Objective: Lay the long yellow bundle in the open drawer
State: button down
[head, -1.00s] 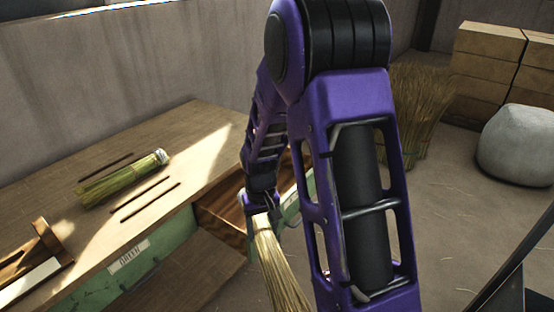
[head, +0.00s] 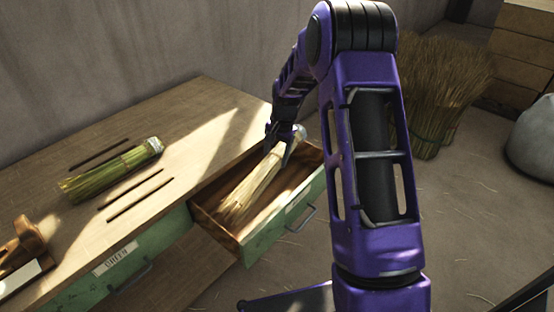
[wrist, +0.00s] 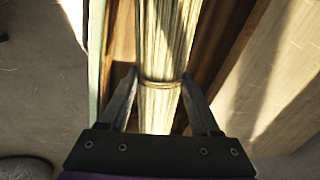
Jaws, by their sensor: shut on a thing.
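A long pale yellow bundle (head: 250,187) lies lengthwise over the open drawer (head: 222,229), its loose end toward the front left and its bound end at the back. My gripper (head: 282,143) is shut on it near the bound end. In the wrist view the bundle (wrist: 168,45) runs between the fingers of my gripper (wrist: 163,92), with a tie band around it. The drawer's wooden wall (wrist: 122,45) shows beside it. The bundle appears within the drawer's walls; I cannot tell whether it touches the bottom.
A greener bundle (head: 110,172) lies on the bench top (head: 190,120) between dark thin sticks. A closed drawer labelled "GREEN" (head: 118,258) is at the left. A wooden stand (head: 22,250) sits at the bench's front left. Upright straw sheaves (head: 430,95) stand behind my arm.

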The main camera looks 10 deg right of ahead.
jog(key=shift+w+d+f+m, duration=0.15)
jog(key=shift+w+m, duration=0.2)
jog(key=shift+w, duration=0.2)
jog(key=shift+w+d+f+m, duration=0.15)
jog(key=shift+w+m, duration=0.2)
jog(key=shift+w, duration=0.2)
jog(key=shift+m+t, duration=0.4)
jog(key=shift+s+d+f+b+x, duration=0.1)
jog(key=shift+s+d+b+x, duration=0.2)
jog(key=shift+b+x, duration=1.6)
jog(key=shift+s+d+f+b+x, duration=0.1)
jog(key=shift+s+d+b+x, duration=0.2)
jog(key=shift+x, duration=2.95)
jog(key=shift+s+d+f+b+x, duration=0.15)
jog(key=shift+d+b+x, duration=0.2)
jog(key=shift+b+x, duration=1.55)
jog(key=shift+w+f+p, duration=0.15)
jog(key=shift+f+p, duration=0.4)
jog(key=shift+p, duration=0.15)
grip_release()
jog(key=p+v, duration=0.2)
jog(key=v, duration=1.5)
jog(key=shift+r, duration=0.25)
